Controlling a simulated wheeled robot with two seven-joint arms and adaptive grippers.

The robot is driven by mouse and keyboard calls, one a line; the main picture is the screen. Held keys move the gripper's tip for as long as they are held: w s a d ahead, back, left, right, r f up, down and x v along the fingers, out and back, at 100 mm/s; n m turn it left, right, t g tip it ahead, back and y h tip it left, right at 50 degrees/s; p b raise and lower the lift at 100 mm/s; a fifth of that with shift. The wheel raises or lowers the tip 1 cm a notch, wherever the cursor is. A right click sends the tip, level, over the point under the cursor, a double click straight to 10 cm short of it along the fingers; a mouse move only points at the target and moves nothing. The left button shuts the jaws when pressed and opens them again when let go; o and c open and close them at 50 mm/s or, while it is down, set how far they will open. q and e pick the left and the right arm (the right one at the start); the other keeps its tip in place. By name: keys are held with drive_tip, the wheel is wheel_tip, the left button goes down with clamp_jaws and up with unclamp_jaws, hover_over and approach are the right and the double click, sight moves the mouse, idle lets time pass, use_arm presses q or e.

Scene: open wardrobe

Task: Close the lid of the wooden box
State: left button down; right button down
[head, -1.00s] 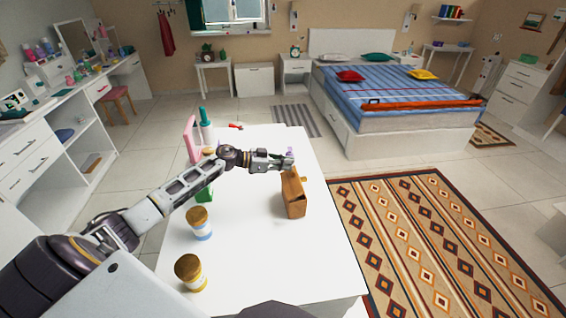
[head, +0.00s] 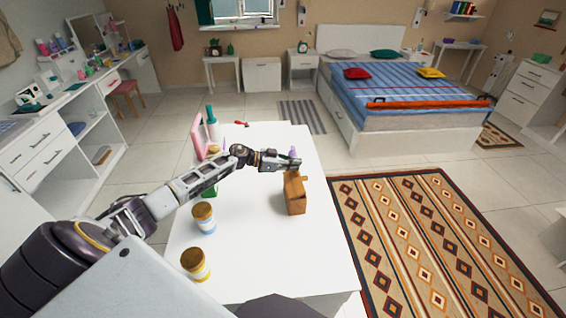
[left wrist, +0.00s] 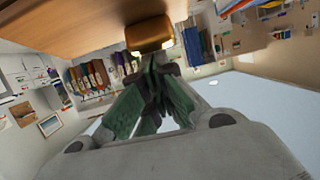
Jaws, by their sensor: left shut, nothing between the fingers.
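The wooden box (head: 296,200) stands on the white table, near its right edge. A small knob-like part shows at its upper right; the exact angle of its lid is unclear at this size. My left gripper (head: 296,163) is shut and empty at the far upper end of the box, hiding part of it. In the left wrist view, the fingers (left wrist: 155,66) are together just below a brown wooden surface (left wrist: 90,22) and a tan knob-like piece (left wrist: 149,33). I cannot tell whether they touch it. My right gripper is not in view.
The white table (head: 265,250) holds two gold-lidded jars (head: 203,217) (head: 195,264) at the left. A pink frame (head: 199,136) and a teal-topped bottle (head: 212,122) stand at the far left. A purple item (head: 293,151) is behind my gripper. The table's front is clear.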

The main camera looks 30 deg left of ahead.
use_arm(q)
drive_tip(key=shift+w+d+p, duration=0.25)
drive_tip(key=shift+d+p, duration=0.05)
drive_tip(key=shift+p, duration=0.05)
drive_tip(key=shift+w+d+f+p, duration=0.35)
drive_tip(key=shift+p, duration=0.05)
drive_tip(key=shift+w+d+f, duration=0.1)
drive_tip(key=shift+d+f, duration=0.05)
drive_tip(key=shift+f, duration=0.1)
idle(0.3)
idle(0.7)
drive_tip(key=shift+r+p, duration=0.1)
drive_tip(key=shift+p, duration=0.2)
